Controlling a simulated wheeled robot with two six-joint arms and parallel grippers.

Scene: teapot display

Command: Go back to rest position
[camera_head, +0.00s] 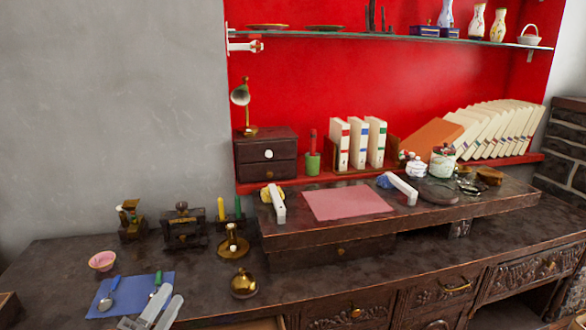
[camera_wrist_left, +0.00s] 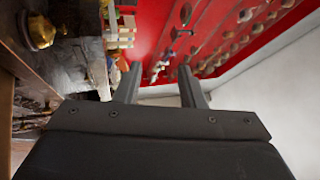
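My left gripper (camera_head: 170,293) shows at the bottom left of the head view, its two pale fingers apart with nothing between them. It is in front of the blue cloth (camera_head: 112,296), overlapping its lower right part in the picture. In the left wrist view the two dark fingers (camera_wrist_left: 160,70) are spread, with an empty gap. That view is tilted sideways and shows the red wall and the shelf objects far beyond the fingers. My right gripper is in neither view.
A pink bowl (camera_head: 102,261), a brass teapot-like pot (camera_head: 243,284) and a brass candle holder (camera_head: 233,246) stand on the dark desk. A raised board carries a pink cloth (camera_head: 347,203). A dark drawer box (camera_head: 266,158) and books (camera_head: 358,143) stand behind.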

